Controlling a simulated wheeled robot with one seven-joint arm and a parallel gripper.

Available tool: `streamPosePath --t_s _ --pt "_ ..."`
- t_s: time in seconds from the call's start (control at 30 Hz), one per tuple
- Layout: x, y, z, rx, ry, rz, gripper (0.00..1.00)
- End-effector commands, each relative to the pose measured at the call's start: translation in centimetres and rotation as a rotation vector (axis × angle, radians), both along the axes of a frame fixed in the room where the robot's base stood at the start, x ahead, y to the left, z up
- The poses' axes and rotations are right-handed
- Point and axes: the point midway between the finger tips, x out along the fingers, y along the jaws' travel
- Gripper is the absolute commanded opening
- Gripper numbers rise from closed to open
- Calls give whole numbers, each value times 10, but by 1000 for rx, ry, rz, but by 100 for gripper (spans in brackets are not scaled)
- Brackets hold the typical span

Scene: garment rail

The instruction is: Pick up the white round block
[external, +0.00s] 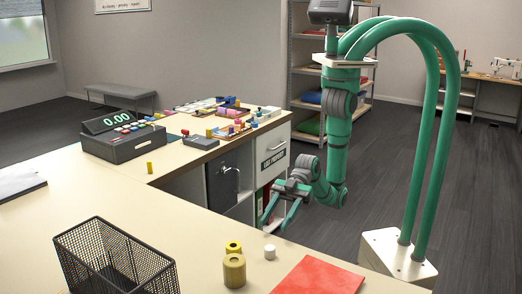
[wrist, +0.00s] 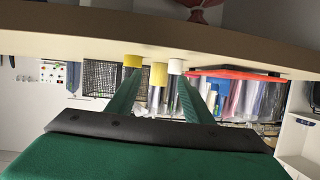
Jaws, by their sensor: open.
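The white round block (external: 269,252) stands on the counter near its edge, beside the yellow blocks. It also shows in the wrist view (wrist: 175,66), just inside the right finger's tip in the picture. My gripper (external: 276,221) is open and empty, short of the block at the counter's edge. In the wrist view my gripper (wrist: 158,82) has its two green fingers spread and pointing toward the blocks. I cannot tell the exact gap between the fingertips and the white block.
A larger tan-yellow round block (external: 234,271) and a smaller yellow one (external: 233,246) stand close left of the white block. A red sheet (external: 320,276) lies to its right. A black mesh basket (external: 115,262) stands further left. The counter's edge (external: 225,222) is near my gripper.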

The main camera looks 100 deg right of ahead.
Motion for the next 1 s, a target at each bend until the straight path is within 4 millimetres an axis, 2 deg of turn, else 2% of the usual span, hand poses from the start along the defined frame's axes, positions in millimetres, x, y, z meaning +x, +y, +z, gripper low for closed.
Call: streamPosePath --t_s 0.03,0.1,0.27,0.53,0.83,1.0 --pt "-4 10 7 -10 -4 23 47" --pt "-9 18 10 -28 -1 43 47" --pt "-11 29 11 -47 2 62 47" --pt "10 57 -4 -48 3 62 47" --pt "22 73 -12 -46 3 62 47" --pt "33 93 -21 -46 3 62 47"
